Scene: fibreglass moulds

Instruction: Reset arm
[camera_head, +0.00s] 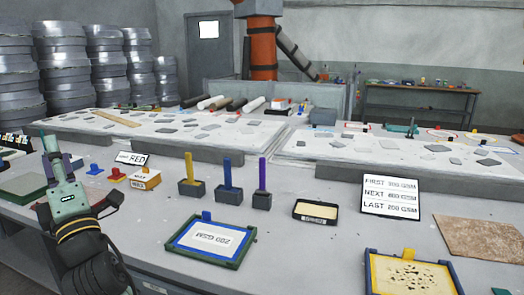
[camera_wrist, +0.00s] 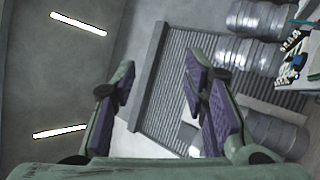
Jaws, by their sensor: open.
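My gripper (camera_head: 56,152) is at the left of the head view, raised above the near left part of the bench and pointing up. My arm hides part of the bench's left end.
A brown board (camera_head: 480,238) lies at right.

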